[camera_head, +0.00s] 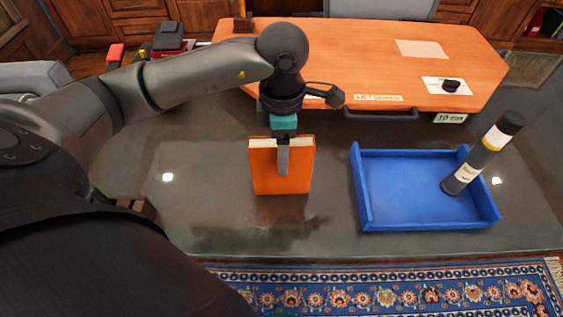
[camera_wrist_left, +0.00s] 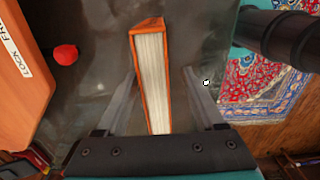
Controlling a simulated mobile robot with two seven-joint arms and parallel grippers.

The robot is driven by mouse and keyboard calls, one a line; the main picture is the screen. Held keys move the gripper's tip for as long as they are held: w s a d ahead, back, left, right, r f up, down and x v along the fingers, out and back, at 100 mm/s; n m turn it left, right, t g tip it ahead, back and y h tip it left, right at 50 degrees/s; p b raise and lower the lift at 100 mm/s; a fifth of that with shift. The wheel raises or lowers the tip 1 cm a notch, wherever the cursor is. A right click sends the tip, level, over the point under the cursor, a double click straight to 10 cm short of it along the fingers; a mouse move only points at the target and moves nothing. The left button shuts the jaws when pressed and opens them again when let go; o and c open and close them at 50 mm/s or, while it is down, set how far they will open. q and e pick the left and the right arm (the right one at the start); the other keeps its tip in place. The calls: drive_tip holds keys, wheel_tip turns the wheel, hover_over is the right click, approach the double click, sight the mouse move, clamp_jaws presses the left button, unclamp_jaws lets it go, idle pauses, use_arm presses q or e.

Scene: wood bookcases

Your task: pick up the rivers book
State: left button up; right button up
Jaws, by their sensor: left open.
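An orange book (camera_head: 281,178) stands upright on the dark glassy table top, page edges up. I cannot read a title on it. My left gripper (camera_head: 282,158) is above it, pointing down, with one finger in front of the near cover. In the left wrist view the book (camera_wrist_left: 151,75) shows its white pages between the two spread fingers of my left gripper (camera_wrist_left: 163,90). The gripper is open, with a gap on each side of the book. The far finger is hidden behind the book in the head view. My right gripper is not in view.
A blue tray (camera_head: 358,205) lies to the right of the book, with a dark bottle (camera_head: 480,160) leaning in it. An orange wooden board (camera_head: 350,60) with labels and a handle is behind. A patterned rug (camera_head: 400,290) lies below the table's front edge.

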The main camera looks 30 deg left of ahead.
use_arm(q)
drive_tip(key=f, duration=0.4)
drive_tip(key=shift+w+a+f+b, duration=0.15)
drive_tip(key=shift+a+f+b, duration=0.1)
drive_tip(key=shift+b, duration=0.15)
drive_tip(key=shift+r, duration=0.1)
clamp_jaws()
idle(0.9)
